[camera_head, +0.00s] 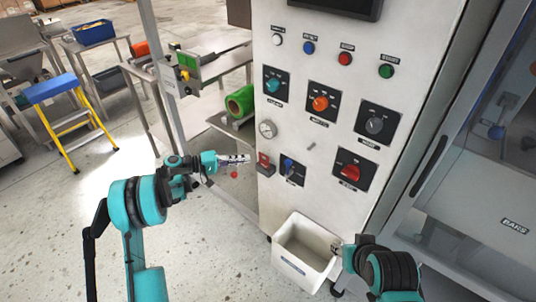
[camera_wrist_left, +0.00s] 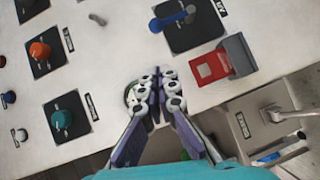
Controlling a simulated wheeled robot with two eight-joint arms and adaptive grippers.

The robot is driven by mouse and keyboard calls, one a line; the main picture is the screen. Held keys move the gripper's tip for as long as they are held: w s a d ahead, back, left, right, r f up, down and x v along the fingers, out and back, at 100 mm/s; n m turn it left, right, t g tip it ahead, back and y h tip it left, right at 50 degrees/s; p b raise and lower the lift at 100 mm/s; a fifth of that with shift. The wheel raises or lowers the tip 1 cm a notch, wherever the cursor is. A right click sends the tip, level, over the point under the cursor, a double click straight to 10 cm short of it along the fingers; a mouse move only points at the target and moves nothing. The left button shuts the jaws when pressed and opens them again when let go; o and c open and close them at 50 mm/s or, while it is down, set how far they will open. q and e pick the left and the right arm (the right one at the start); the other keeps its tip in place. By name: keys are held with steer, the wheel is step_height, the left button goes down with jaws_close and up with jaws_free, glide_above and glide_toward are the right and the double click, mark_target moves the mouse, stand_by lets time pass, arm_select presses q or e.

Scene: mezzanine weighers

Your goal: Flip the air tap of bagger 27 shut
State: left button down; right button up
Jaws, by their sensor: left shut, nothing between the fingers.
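The air tap appears to be the blue lever (camera_head: 288,166) on a black plate low on the pale cabinet front. It also shows in the left wrist view (camera_wrist_left: 172,20), beyond the fingers near the top edge. My left gripper (camera_head: 246,159) is shut and empty, left of the lever and apart from it. In the left wrist view its fingertips (camera_wrist_left: 162,82) partly cover the round gauge (camera_wrist_left: 131,93). My right gripper (camera_head: 338,252) is low by the white bin; its fingers are too unclear to judge. No number 27 is readable.
A red block (camera_head: 264,162) juts out between my left gripper and the lever. A red rotary knob (camera_head: 350,172) sits right of the lever. The white bin (camera_head: 291,262) stands below the panel. A green roll (camera_head: 240,101) lies behind, left of the cabinet. Open floor lies left.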

arm_select(q)
steer(key=shift+w+a+f, duration=0.3)
steer(key=shift+a, duration=0.05)
steer(key=b+x, duration=0.3)
steer(key=x, duration=0.7)
steer(key=shift+s+d+f+b, duration=0.1)
steer(key=shift+s+d+b, duration=0.2)
steer(key=shift+d, duration=0.3)
steer(key=shift+s+d+f+b, duration=0.1)
steer(key=shift+s+d+b, duration=0.2)
steer(key=shift+d, duration=0.35)
steer(key=shift+s+d+f+b, duration=0.1)
steer(key=shift+s+d+b, duration=0.1)
steer(key=shift+d+b, duration=0.3)
steer(key=shift+d, duration=0.1)
